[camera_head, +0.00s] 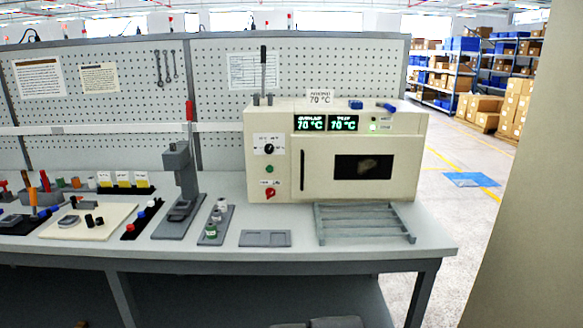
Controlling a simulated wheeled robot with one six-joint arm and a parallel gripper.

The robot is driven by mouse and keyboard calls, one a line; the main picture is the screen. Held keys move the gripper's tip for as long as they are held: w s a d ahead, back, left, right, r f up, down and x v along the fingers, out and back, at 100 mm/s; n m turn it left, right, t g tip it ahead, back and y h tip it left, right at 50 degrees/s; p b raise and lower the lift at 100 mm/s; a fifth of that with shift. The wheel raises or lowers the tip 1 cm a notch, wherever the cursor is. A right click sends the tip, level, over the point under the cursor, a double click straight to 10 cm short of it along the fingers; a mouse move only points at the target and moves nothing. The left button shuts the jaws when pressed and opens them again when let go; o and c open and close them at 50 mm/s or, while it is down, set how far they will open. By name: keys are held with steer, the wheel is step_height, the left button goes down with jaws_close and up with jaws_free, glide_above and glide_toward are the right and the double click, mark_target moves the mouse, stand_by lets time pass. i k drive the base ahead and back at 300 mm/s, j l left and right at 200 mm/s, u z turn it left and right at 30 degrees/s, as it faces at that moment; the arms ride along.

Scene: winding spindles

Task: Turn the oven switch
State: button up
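The cream oven (360,190) stands at the right end of the grey workbench. Its left panel carries a red rotary switch (270,192) low down, a green button (269,169) above it and a black dial (269,149) on a white plate near the top. Two green-lit displays (327,123) read 70 °C, and a small green light (373,127) glows to their right. The oven door is shut, and a pale shape shows faintly through its dark window (363,166). My gripper is not in view.
A grey rack (364,234) and a flat grey tray (265,239) lie before the oven. A grey press (181,190) and a holder with small cylinders (216,225) stand to its left. A large beige surface (533,220) fills the right edge.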

mark_target(271, 192)
steer(key=i+j+z, duration=0.25)
steer(key=i, duration=0.2)
steer(key=i+j+z, duration=0.3)
steer(key=i+j, duration=0.1)
steer(key=i, duration=0.05)
